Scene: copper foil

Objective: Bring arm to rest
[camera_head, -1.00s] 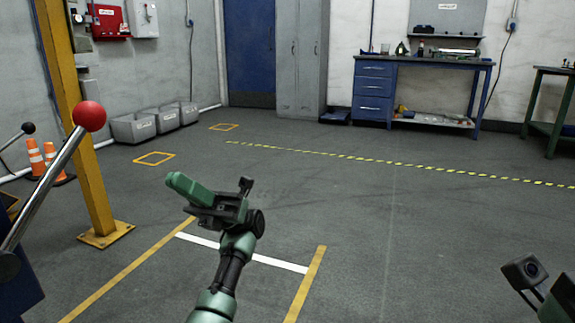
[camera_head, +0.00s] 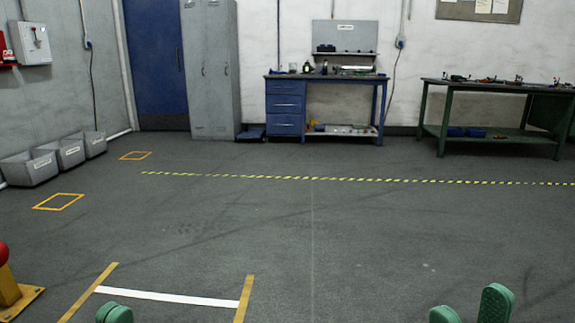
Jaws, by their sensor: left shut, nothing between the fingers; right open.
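My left gripper (camera_head: 115,314) shows only as green fingertips at the bottom edge, left of centre. The tips are together with nothing seen between them. My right gripper (camera_head: 472,306) shows at the bottom edge, right of centre. Its two green fingers stand apart with bare floor between them, so it is open and empty. Both grippers appear over open floor and touch nothing that I can see. The rest of both arms is below the picture.
A red ball knob (camera_head: 3,254) and a yellow post base (camera_head: 24,301) are at the lower left. Grey bins (camera_head: 30,168) line the left wall. A blue workbench (camera_head: 285,103) and a green workbench (camera_head: 440,120) stand at the back. The middle floor is clear.

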